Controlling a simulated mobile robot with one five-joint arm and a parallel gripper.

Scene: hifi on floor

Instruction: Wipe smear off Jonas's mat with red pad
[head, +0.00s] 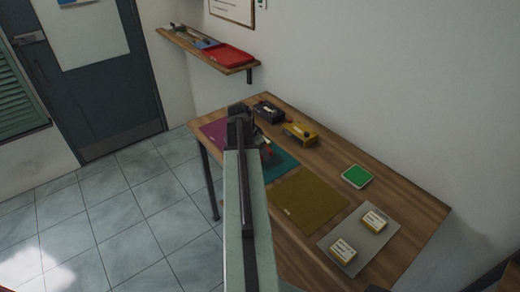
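Three mats lie in a row on the wooden table: a purple mat (213,130), a teal mat (285,166) and an olive mat (310,200). Small pale marks on the purple and olive mats are too small to read, so I cannot tell which is Jonas's. No smear is clear to me. My arm reaches across the table's left part, covering parts of the purple and teal mats. My gripper (261,147) is mostly hidden by it, over or at the teal mat. A small red patch (267,153) shows beside it, possibly the red pad; whether it is held is unclear.
A black box (268,112) and a yellow box (299,133) stand along the wall side. A green-topped pad (356,175) lies right of them. A grey mat (345,240) holds two yellow-and-white blocks. A wall shelf (191,47) carries a red tray (228,56).

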